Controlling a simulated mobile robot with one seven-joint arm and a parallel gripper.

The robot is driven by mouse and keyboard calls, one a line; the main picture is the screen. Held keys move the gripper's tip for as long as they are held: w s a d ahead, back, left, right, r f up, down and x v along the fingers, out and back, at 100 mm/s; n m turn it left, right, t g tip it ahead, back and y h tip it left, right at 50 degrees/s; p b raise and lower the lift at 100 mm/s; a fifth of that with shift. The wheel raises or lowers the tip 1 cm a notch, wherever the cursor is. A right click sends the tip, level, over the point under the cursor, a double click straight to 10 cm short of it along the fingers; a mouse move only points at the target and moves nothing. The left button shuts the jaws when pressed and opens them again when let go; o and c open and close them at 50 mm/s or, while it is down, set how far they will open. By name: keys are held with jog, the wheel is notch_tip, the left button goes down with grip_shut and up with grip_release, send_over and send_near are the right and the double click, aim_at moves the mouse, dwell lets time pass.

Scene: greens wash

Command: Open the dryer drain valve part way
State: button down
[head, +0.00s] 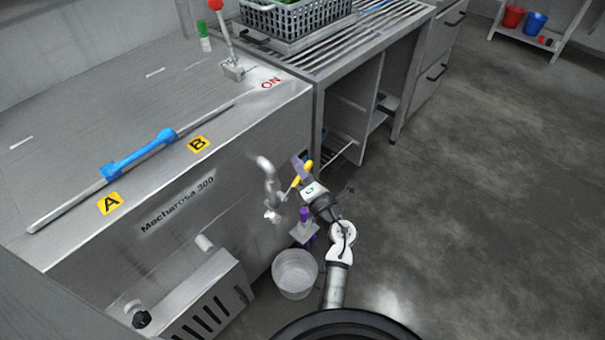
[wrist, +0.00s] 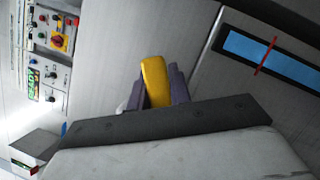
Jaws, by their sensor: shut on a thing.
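The drain valve is a pale metal tap (head: 270,190) on the front of the dryer cabinet (head: 180,208), with a yellow lever handle (head: 296,182). My gripper (head: 301,174) has purple fingers and is at this handle, to the right of the tap body. In the wrist view, the yellow handle (wrist: 155,80) stands between the two purple fingers (wrist: 157,92), which are shut on it. The handle's joint with the tap is partly hidden. I cannot tell how far the valve is turned.
A pale bucket (head: 294,272) stands on the floor below and right of the tap. A purple-topped item (head: 305,214) is just behind it. A vented box (head: 205,300) juts from the cabinet at lower left. The floor (head: 480,190) to the right is clear.

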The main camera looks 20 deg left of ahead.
jog(key=shift+s+a+r+n+y+b, duration=0.15)
jog(key=shift+s+r+n+y+b, duration=0.3)
jog(key=shift+n, duration=0.45)
jog(key=shift+w+r, duration=0.1)
jog(key=c, duration=1.3)
grip_release()
